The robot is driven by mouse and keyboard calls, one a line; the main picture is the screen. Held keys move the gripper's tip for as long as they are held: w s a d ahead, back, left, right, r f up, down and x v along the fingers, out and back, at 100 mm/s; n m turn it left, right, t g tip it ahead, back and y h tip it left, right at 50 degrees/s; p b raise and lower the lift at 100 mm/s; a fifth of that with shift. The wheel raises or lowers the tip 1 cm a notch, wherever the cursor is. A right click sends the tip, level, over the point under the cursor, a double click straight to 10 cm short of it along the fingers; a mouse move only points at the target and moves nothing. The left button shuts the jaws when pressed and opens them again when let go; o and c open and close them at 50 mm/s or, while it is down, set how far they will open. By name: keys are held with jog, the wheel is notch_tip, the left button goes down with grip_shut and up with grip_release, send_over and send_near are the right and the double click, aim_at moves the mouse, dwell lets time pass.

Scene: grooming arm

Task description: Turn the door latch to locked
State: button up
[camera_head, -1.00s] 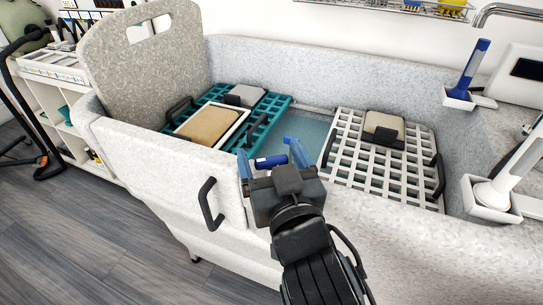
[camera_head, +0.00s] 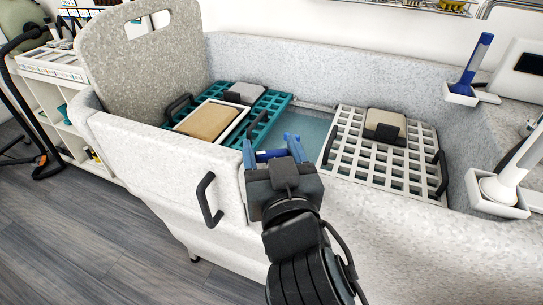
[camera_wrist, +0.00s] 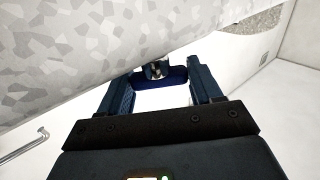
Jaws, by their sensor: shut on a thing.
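The door latch (camera_head: 270,155) is a small dark blue bar at the top of the tub wall, by the upper edge of the pale speckled door (camera_head: 155,150). My gripper (camera_head: 271,148) is over it, with its two blue fingers on either side, shut on the latch. In the wrist view the latch (camera_wrist: 174,77) lies crosswise between the fingers of my gripper (camera_wrist: 163,84), with a shiny metal pivot beside it. My gripper hides part of the latch in the head view, so its exact angle is hard to tell.
A black door handle (camera_head: 208,200) stands out left of my gripper. Inside the tub are a teal grate (camera_head: 272,103) with a tan pad (camera_head: 209,121) and a white grate (camera_head: 352,150). A blue-handled tool (camera_head: 477,65) stands at the right rim.

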jog(key=m+h+b, duration=0.2)
jog(key=h+b, duration=0.1)
jog(key=m+h+b, duration=0.1)
jog(key=h+b, duration=0.1)
jog(key=shift+a+f, duration=0.1)
jog(key=shift+f, duration=0.15)
jog(key=shift+r+m+g+h+b, duration=0.15)
jog(key=shift+m+h+b, duration=0.45)
jog(key=shift+m+h, duration=0.5)
jog(key=shift+r+m+g+h+b, duration=0.15)
jog(key=shift+m+h+b, duration=0.5)
jog(key=shift+h, duration=0.85)
jog(key=shift+f, duration=0.1)
jog(key=o, duration=1)
jog(key=shift+c, duration=0.2)
jog(key=shift+s, duration=0.15)
jog(key=v, duration=0.7)
jog(key=shift+s, duration=0.25)
